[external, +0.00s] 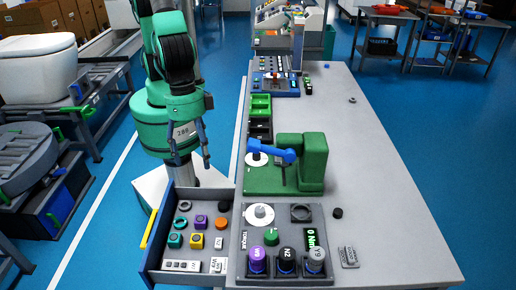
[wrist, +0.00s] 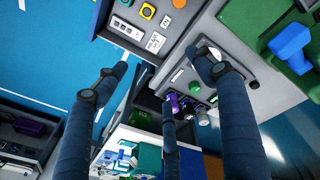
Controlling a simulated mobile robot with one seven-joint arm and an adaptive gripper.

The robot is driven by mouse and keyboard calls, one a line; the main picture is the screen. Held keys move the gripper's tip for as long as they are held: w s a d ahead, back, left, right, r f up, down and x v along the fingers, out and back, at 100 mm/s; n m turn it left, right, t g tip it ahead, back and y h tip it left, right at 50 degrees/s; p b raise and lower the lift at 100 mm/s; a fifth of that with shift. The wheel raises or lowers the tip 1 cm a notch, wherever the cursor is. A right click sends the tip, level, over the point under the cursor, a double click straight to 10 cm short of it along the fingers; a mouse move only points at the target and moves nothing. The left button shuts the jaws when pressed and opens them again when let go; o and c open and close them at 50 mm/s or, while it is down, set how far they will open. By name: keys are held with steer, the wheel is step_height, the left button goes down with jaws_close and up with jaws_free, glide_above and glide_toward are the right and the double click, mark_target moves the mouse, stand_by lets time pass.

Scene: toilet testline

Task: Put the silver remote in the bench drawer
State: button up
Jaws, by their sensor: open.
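A small silver-grey slab with buttons (external: 348,256), which looks like the silver remote, lies on the bench top right of the control panel. The bench drawer (external: 221,251) is pulled out at the left of the bench and holds several small things. A pale strip with dark buttons (external: 182,266) lies at its front; I cannot tell whether that is a remote too. The drawer also shows at the top of the wrist view (wrist: 184,36). My gripper (external: 203,150) hangs above and behind the drawer, open and empty. Its spread fingers show in the wrist view (wrist: 162,82).
A control panel (external: 285,212) with buttons and purple, black and grey knobs stands beside the drawer. A green machine with a blue arm (external: 313,165) stands behind it. A small black disc (external: 337,213) lies on the bench. The bench's right side is mostly clear.

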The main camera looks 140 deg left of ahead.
steer(key=s+a+r+m+t, duration=0.1)
steer(key=s+a+r, duration=0.55)
steer(key=r, duration=0.25)
steer(key=s+a+r+m+t, duration=0.1)
steer(key=s+a+r, duration=0.2)
steer(key=s+a, duration=0.2)
steer(key=s+a+r+m+t, duration=0.1)
steer(key=s+a, duration=0.4)
steer(key=s, duration=0.6)
steer(key=s+a+r+m, duration=0.2)
steer(key=s+a+r, duration=0.3)
steer(key=s, duration=0.3)
steer(key=shift+m+t+y, duration=0.3)
steer(key=shift+m+t, duration=0.1)
